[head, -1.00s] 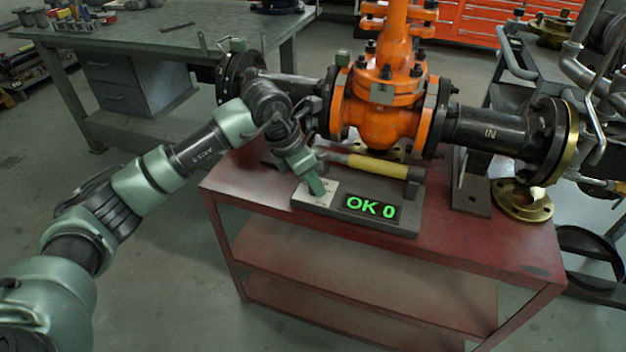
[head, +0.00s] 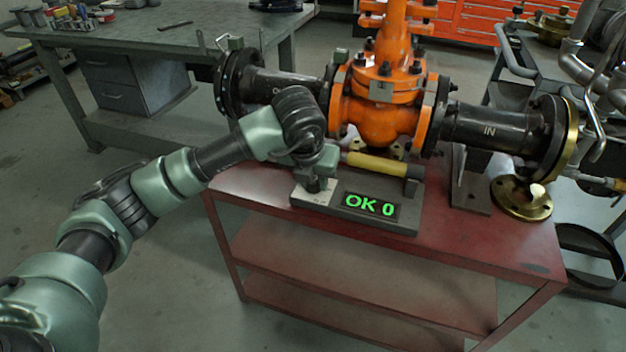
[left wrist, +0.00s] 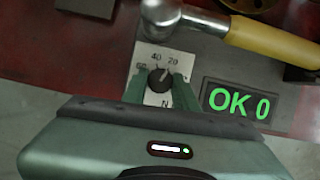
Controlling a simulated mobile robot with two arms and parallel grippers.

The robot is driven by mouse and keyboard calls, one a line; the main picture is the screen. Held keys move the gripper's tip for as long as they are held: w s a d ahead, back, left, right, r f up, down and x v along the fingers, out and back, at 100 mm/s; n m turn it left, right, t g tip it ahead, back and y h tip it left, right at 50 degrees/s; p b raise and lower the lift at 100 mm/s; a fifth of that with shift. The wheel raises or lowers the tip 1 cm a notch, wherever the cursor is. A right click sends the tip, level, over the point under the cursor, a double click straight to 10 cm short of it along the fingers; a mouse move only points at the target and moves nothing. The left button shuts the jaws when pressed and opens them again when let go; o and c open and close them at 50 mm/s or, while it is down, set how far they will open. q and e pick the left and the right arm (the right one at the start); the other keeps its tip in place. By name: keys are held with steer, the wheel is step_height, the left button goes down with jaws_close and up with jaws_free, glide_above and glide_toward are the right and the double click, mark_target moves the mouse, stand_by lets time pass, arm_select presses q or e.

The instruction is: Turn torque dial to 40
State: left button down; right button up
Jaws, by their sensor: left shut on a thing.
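The torque dial (left wrist: 160,80) is a small black knob on a pale plate marked 20, 40 and 60, seen in the left wrist view. Its pointer mark seems to lean up and right, toward the 20 side. My left gripper (left wrist: 160,90) is shut on the dial, one green finger on each side of it. In the head view my left gripper (head: 317,187) points down at the pale plate and hides the dial. The display (head: 370,206) beside it reads "OK 0" in green. My right gripper is not in view.
A brass flange (head: 522,199) lies at the cart's right.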

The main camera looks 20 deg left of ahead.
arm_select(q)
steer(key=shift+d+n+y, duration=0.1)
steer(key=shift+n+y, duration=0.3)
steer(key=shift+n, duration=0.5)
steer(key=n+y, duration=0.1)
steer(key=n, duration=0.2)
steer(key=shift+w+d+n+g, duration=0.1)
steer(key=shift+n+g, duration=0.2)
steer(key=shift+n+g+y+b, duration=0.3)
steer(key=shift+n+y, duration=0.2)
steer(key=shift+n, duration=0.7)
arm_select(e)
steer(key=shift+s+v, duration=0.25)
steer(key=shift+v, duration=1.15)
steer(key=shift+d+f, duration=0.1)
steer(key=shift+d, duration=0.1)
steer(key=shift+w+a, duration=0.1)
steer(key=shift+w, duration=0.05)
arm_select(q)
steer(key=c, duration=1.1)
jaws_free()
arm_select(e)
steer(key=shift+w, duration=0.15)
